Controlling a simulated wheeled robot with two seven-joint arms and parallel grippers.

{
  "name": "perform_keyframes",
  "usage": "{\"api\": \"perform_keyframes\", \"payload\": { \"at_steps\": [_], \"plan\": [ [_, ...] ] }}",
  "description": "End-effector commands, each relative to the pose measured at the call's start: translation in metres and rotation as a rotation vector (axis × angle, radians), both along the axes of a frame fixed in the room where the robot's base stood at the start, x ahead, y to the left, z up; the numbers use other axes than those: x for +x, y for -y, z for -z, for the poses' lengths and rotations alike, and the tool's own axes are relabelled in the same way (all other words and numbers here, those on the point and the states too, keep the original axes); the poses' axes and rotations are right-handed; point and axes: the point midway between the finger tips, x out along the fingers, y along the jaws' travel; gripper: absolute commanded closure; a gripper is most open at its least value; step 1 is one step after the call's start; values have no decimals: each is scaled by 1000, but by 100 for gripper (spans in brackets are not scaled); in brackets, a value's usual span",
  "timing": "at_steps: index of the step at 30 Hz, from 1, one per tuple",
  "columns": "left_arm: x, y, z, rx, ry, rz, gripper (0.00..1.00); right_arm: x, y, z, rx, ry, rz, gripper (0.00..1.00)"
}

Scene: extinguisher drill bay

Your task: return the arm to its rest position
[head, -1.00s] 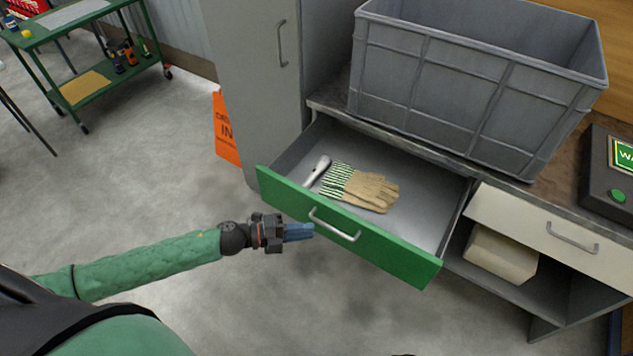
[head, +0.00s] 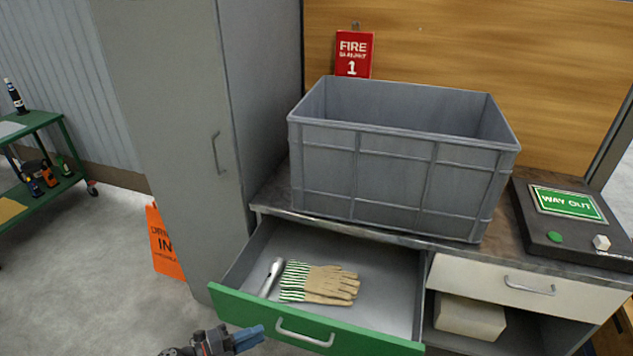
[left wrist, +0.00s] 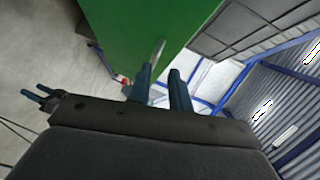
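My left gripper (head: 258,338) is at the bottom of the head view, left of the green drawer's silver handle (head: 303,334) and apart from it. In the left wrist view its blue fingers (left wrist: 161,80) stand apart with nothing held between them; the handle and green drawer front (left wrist: 145,25) show beyond. My right gripper (left wrist: 37,92) shows small at the left of the left wrist view, its fingers apart and empty; it is not in the head view. The drawer (head: 390,343) is pulled out, holding tan gloves (head: 325,284) with striped cuffs and a silver-white cylindrical tool (head: 271,277).
A large grey crate (head: 400,175) stands on the bench above the drawer. A way-out sign box (head: 575,225) is to its right. A grey cabinet (head: 190,130), orange sign (head: 163,243) and green trolley (head: 55,195) are left. Bare floor lies left of the drawer.

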Motion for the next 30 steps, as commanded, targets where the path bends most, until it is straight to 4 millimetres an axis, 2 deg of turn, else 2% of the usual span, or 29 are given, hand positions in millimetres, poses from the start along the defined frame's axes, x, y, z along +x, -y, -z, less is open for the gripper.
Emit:
{"api": "perform_keyframes", "payload": {
  "at_steps": [9,17,24,30],
  "plan": [
    [14,11,-14,-80,-56,-165,80,-3,17,3,-21,-4,-9,52],
    [29,13,-30,-191,-170,-411,80,-3,10,2,-13,-5,-6,52],
    [30,-7,-32,-326,-404,-765,80,-2,0,1,-1,-4,1,52],
    [6,-30,-19,-408,-651,-1040,80,-2,1,1,-2,-3,0,52]
  ]
}}
